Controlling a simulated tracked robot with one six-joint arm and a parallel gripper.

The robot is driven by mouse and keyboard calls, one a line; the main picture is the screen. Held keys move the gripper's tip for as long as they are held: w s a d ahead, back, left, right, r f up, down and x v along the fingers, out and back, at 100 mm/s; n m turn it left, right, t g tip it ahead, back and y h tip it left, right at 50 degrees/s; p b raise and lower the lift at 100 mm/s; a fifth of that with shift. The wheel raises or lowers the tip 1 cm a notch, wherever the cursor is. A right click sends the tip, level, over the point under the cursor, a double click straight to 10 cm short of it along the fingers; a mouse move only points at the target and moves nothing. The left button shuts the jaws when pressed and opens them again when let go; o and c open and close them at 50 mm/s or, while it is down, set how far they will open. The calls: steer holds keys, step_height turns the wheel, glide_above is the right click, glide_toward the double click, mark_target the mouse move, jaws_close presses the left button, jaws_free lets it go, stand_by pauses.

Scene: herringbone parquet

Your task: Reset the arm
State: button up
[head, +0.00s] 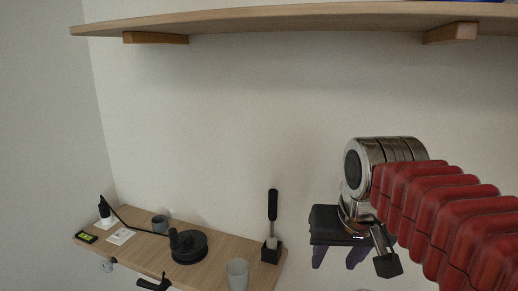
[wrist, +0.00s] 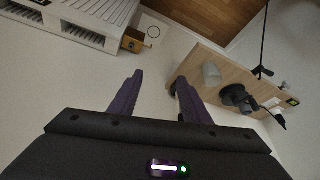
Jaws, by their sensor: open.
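My gripper (head: 341,257) shows at the right of the head view, at the end of my red-sleeved arm, with its two purple fingers pointing down. In the wrist view my gripper (wrist: 158,97) has its fingers spread apart with nothing between them. It is held in the air in front of the pale wall, to the right of the wooden table (head: 217,252) and apart from it.
A wooden shelf (head: 290,20) runs overhead. The table bears a black round device (head: 189,247), a grey cup (head: 237,273), a black-handled brush in a holder (head: 271,228) and a dark mug (head: 160,223). The wrist view shows a white slatted unit (wrist: 75,22).

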steer(key=s+d+f+t, duration=0.1)
steer(key=s+f, duration=0.8)
steer(key=f, duration=0.1)
steer(key=shift+s+d+f+n, duration=0.25)
steer(key=shift+f+n, duration=0.05)
steer(key=shift+f, duration=0.1)
stand_by(0.5)
